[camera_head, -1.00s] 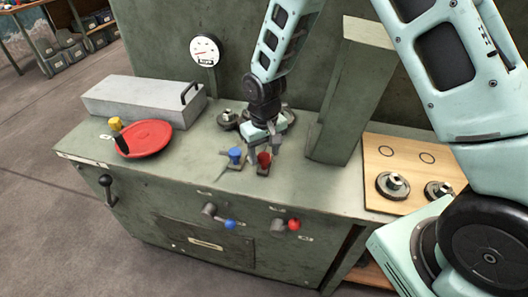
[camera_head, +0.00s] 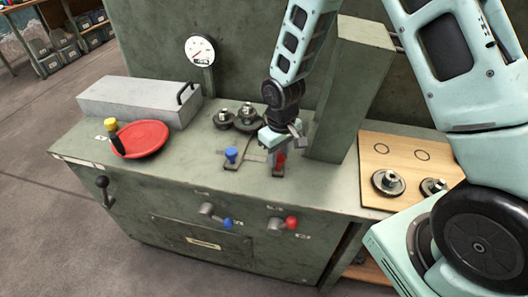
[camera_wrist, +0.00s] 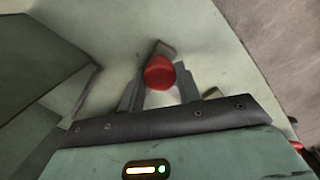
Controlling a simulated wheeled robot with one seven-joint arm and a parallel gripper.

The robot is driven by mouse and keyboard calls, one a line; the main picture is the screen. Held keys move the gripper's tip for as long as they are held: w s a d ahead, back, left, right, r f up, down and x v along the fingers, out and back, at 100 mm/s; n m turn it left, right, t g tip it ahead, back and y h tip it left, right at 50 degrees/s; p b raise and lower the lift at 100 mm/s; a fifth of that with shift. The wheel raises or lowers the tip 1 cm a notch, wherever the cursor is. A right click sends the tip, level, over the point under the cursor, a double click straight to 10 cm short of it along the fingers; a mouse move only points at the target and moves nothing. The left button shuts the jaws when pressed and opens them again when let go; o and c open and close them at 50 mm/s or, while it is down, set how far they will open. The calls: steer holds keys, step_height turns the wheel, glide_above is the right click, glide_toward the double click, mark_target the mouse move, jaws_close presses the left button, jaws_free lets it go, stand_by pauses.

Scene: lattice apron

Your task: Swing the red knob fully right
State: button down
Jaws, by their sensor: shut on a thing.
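The red knob (camera_head: 279,163) stands on the green bench top, right of the blue knob (camera_head: 231,156) and close to the foot of the tall green block. My gripper (camera_head: 282,150) is over it from above, tilted, and hides its upper part in the head view. In the wrist view the red knob (camera_wrist: 159,73) sits between the two fingers of my gripper (camera_wrist: 160,90), which is shut on it. How the knob is mounted underneath is mostly hidden.
The tall green block (camera_head: 350,90) stands just right of my gripper. Dark round fittings (camera_head: 240,116) are behind the knobs. A red disc (camera_head: 142,139) lies at left, before a grey box (camera_head: 135,100). Blue and red ball levers (camera_head: 291,222) stick out of the bench front.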

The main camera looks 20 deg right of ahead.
steer(key=shift+s+d+n, duration=0.3)
steer(key=shift+d, duration=0.45)
steer(key=c, duration=1)
jaws_free()
steer(key=shift+o, duration=0.2)
steer(key=shift+r, duration=0.15)
step_height(320, 180, up, 17)
steer(key=shift+r+b, duration=0.15)
steer(key=shift+b, duration=0.15)
